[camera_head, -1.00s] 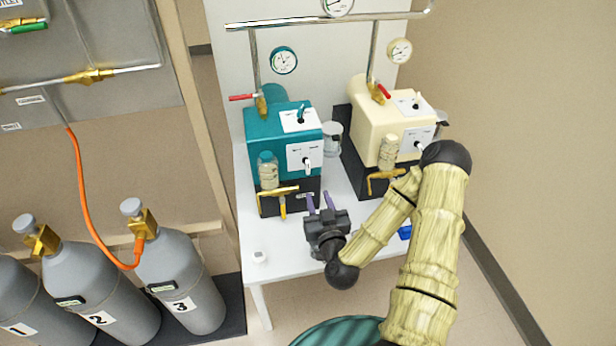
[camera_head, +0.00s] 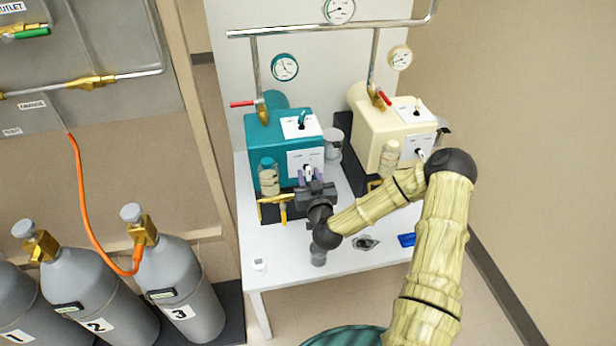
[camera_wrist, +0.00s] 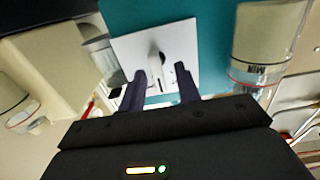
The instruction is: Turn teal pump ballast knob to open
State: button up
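The teal pump (camera_head: 268,133) stands on the white table at the back left. The knob (camera_head: 307,170) sits on the white plate (camera_head: 297,158) on its front face; a second plate with a toggle (camera_head: 301,121) is on its top. In the wrist view the pale knob (camera_wrist: 156,66) shows on its white plate (camera_wrist: 178,48), between the two dark purple fingers. My gripper (camera_head: 308,175) is open in front of the knob, a finger on each side. Whether either finger touches the knob I cannot tell.
A cream pump (camera_head: 384,131) stands to the right, with a clear cup (camera_head: 332,145) between the pumps. A brass drain valve with yellow handle (camera_head: 275,205) is left of my gripper. A blue item (camera_head: 406,240) lies on the table (camera_head: 290,265). Grey cylinders (camera_head: 180,280) stand left.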

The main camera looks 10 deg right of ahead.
jog(key=shift+d, duration=0.1)
jog(key=shift+c, duration=0.6)
grip_shut()
jog(key=shift+m, duration=0.3)
jog(key=shift+r+m, duration=0.1)
jog(key=shift+m, duration=0.3)
jog(key=shift+w+d+m, duration=0.1)
jog(key=shift+d+m, duration=0.05)
jog(key=shift+m, duration=2.25)
